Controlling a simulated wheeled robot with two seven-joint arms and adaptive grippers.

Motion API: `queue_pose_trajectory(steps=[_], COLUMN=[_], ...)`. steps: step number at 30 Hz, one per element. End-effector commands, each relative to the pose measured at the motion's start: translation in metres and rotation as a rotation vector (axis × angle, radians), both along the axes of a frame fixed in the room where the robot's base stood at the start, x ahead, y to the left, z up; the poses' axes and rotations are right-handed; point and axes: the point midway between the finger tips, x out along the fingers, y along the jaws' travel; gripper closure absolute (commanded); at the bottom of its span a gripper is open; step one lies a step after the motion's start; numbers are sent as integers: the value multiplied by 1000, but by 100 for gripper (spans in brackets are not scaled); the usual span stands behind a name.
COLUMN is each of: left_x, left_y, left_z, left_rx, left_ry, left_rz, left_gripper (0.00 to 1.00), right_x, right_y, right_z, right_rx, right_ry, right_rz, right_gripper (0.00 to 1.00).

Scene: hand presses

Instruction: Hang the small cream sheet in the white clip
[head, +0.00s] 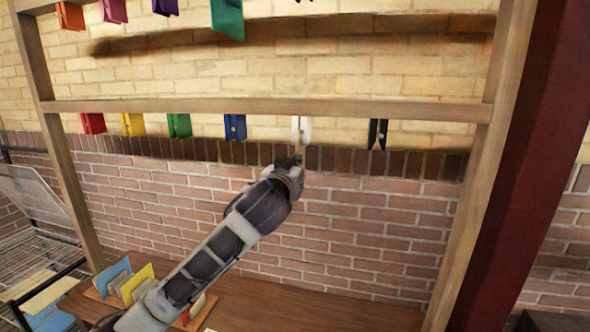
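The white clip (301,130) hangs from the lower wooden rail, between a blue clip and a black clip. One arm, which I take as my left, rises from the bottom left. Its gripper (296,162) is just below the white clip, seen mostly from behind. The fingers are small and partly hidden by the wrist, so I cannot tell whether they are open or shut. A thin pale edge shows between the gripper and the clip; I cannot tell whether it is the small cream sheet or part of the clip. My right gripper is not in view.
Red (93,123), yellow (133,124), green (179,125), blue (235,127) and black (377,134) clips share the rail (270,107). More clips hang above. A holder with coloured sheets (137,284) stands on the wooden bench (300,307). A wire rack (40,255) stands left.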

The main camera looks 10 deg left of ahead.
Motion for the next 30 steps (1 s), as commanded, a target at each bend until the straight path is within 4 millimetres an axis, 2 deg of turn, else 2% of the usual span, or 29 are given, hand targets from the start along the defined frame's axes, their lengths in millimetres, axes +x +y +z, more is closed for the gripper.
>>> queue_pose_trajectory(steps=[14,21,28,30], left_x=[0,0,0,0], left_y=[0,0,0,0], left_z=[1,1,1,1], left_rx=[0,0,0,0], left_ry=[-2,-1,0,0], left_rz=[0,0,0,0], left_gripper=[100,70,70,61], right_x=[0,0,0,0], right_y=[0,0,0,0], right_z=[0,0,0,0], right_rx=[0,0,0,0], right_ry=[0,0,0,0], right_rz=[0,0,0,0], right_gripper=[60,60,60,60])
